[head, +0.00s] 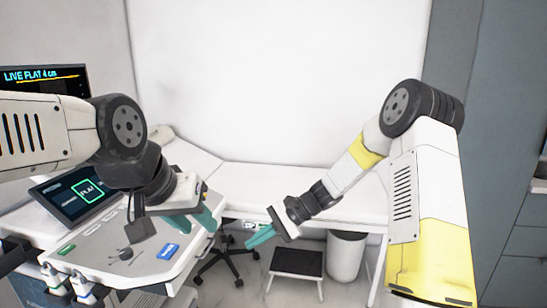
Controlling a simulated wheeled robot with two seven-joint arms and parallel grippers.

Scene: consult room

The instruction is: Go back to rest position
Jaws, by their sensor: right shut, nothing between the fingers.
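My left gripper (204,205) is above the right edge of the ultrasound cart's control panel (95,252). Its two teal fingers show apart, with nothing visible between them. My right gripper (260,237) points down and left in front of the exam couch (290,176), its teal fingers together and empty. My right arm is bent at a raised elbow on the right. My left arm reaches in from the left edge.
A tilted touchscreen (78,192) and a monitor (42,77) stand on the left, partly behind my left arm. A wheeled stool base (228,262), a step stool (297,264) and a white bin (346,256) are on the floor. Grey cabinets (490,130) line the right.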

